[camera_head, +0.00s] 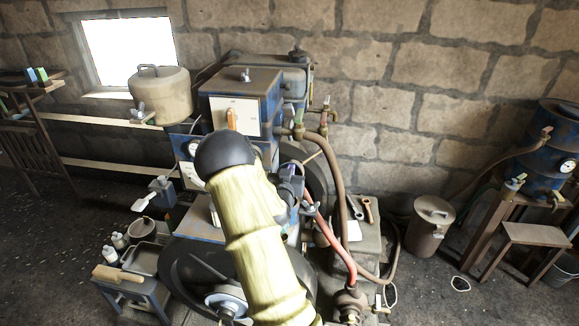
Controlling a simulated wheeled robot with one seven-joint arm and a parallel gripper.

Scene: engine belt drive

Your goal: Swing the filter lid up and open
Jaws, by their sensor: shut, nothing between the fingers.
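My arm rises through the middle of the picture and hides part of the engine. My gripper cannot be made out; it seems hidden behind the arm. I cannot tell for certain which part is the filter lid. A beige round canister (160,96) with a handled top stands at the upper left, its top down. A blue box (240,84) with a wing nut on its flat top stands right of it on the engine, also closed. A white plate with an upright orange piece (231,118) is on its front.
A small bench (124,284) with a tray and bottles stands at the lower left. Hoses and a red pipe (326,232) run right of the engine. A brown lidded can (431,226) and a wooden stand (535,235) are farther right. Some floor between is clear.

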